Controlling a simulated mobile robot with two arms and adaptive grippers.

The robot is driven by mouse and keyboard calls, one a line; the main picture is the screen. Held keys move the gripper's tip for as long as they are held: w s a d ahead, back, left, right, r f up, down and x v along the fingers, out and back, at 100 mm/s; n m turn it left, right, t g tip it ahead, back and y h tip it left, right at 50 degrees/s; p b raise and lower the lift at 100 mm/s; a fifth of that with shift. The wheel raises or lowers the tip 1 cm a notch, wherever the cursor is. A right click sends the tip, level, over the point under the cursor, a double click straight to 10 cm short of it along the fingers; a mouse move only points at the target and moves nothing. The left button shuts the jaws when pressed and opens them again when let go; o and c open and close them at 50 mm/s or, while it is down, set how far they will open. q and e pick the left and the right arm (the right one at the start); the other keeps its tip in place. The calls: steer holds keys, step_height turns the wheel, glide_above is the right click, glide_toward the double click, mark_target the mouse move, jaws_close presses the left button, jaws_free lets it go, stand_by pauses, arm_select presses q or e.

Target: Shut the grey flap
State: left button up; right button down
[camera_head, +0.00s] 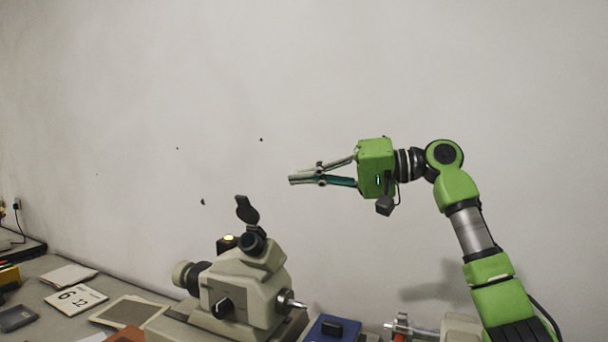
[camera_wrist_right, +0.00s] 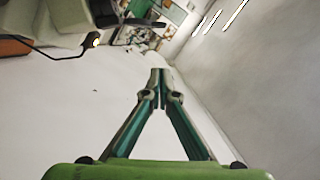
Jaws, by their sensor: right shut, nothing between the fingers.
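A dark grey flap (camera_head: 247,209) stands up, open, above the round eyepiece (camera_head: 253,243) on top of a beige machine (camera_head: 240,290). My right gripper (camera_head: 291,180) is shut and empty, its fingers pointing left. In the head view it appears above and to the right of the flap, apart from it. The right wrist view shows its closed fingertips (camera_wrist_right: 160,72) with nothing between them. A dark part that looks like the flap (camera_wrist_right: 140,21) shows near the top of that view, beyond the fingertips. My left gripper is not in view.
A lit yellow lamp (camera_head: 228,238) sits beside the eyepiece. A blue box (camera_head: 333,328) stands right of the machine. A calendar card (camera_head: 75,298) and a framed panel (camera_head: 131,312) lie on the desk at left. The wall (camera_head: 400,80) is behind; the air around the gripper is clear.

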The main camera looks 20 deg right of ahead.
mark_target(246, 210)
steer(key=w+a+f+p, duration=0.1)
steer(key=a+f+p, duration=0.2)
steer(key=a, duration=0.5)
steer(key=shift+w, duration=0.35)
steer(key=shift+s, duration=0.15)
